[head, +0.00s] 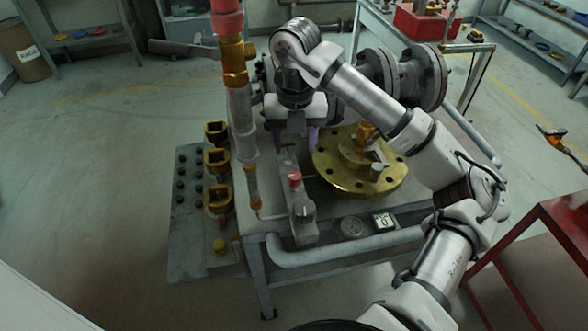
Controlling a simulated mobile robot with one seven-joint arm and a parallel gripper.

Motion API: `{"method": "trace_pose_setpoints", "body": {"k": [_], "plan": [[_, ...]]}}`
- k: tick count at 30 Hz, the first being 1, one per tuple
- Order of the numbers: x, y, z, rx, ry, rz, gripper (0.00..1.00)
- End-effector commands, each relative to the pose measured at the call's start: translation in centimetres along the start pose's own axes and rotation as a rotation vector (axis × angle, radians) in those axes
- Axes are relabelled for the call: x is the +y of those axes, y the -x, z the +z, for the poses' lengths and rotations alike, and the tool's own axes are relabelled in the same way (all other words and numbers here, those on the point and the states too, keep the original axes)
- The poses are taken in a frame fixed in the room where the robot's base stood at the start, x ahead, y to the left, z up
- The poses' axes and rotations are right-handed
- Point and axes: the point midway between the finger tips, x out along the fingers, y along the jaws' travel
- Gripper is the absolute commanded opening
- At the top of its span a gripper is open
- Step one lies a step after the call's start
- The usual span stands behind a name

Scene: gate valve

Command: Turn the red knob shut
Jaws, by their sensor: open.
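A small red knob (294,179) sits on top of a narrow grey box (306,234) on the workbench, near the middle of the head view. My gripper (295,138) points down above the far end of this box, farther from the camera than the red knob. Its fingers are apart with nothing seen between them. It appears clear of the red knob. The exact height of the fingers over the box is hard to tell.
A brass flange (335,175) lies right of the box, below my arm. A vertical pipe with a red top (227,20) and brass fittings stands left of my gripper. Several yellow-rimmed sockets (217,160) line the left side. Grey flanged pipework (378,70) is behind.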

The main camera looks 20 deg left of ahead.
Motion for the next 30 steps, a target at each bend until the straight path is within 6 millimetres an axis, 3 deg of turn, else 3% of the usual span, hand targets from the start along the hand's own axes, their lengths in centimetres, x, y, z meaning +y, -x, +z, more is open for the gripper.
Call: {"method": "trace_pose_setpoints", "body": {"k": [9,15,28,30], "plan": [[0.0,-5.8,-0.1,0.004,-0.001,0.003,0.52],[0.0,-8.7,-0.1,0.002,0.0,0.003,0.52],[0.0,-9.8,0.0,-0.001,0.001,0.001,0.52],[0.0,-9.7,0.0,-0.001,0.001,0.001,0.45]]}}
